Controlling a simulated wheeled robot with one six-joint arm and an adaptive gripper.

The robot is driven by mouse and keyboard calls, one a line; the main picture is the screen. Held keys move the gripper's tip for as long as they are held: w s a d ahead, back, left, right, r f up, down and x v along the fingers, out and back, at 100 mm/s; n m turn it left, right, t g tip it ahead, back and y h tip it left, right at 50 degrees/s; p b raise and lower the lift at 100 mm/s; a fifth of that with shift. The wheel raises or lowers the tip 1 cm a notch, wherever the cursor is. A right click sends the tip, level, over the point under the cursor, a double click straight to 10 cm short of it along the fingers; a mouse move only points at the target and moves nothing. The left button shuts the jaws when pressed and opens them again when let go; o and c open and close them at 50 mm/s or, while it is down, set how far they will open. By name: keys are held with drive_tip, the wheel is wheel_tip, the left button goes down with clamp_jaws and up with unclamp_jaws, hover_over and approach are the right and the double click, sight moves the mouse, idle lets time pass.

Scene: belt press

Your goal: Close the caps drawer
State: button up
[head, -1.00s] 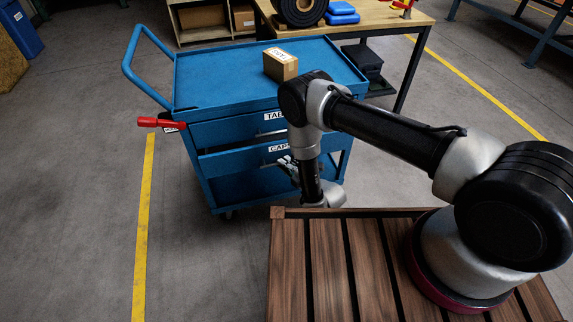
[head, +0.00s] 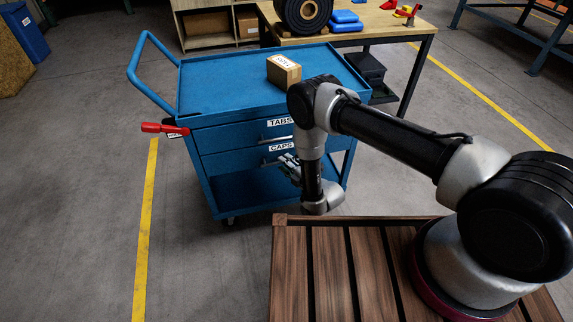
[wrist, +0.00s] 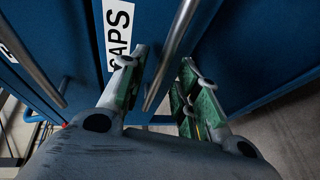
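The caps drawer (head: 235,158) is the lower drawer of the blue cart, under the tabs drawer (head: 235,136). Its front looks flush or nearly flush with the drawer above. In the wrist view its label (wrist: 118,35) and its grey bar handle (wrist: 168,62) show close up. My gripper (head: 287,168) is at the right part of this drawer front, partly hidden by my arm. In the wrist view my gripper (wrist: 163,82) is open, its fingers apart with the handle's bar between them. I cannot tell whether a finger touches the handle or the drawer front.
The cart's top (head: 225,83) carries a cardboard box (head: 284,70). A red clamp-like thing (head: 163,128) sticks out at the cart's left. A wooden slatted surface (head: 335,265) lies in front. A workbench (head: 390,25) stands behind. Floor left of the cart is clear.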

drive_tip(key=v, duration=1.1)
drive_tip(key=shift+s+d, duration=0.2)
drive_tip(key=shift+s, duration=0.1)
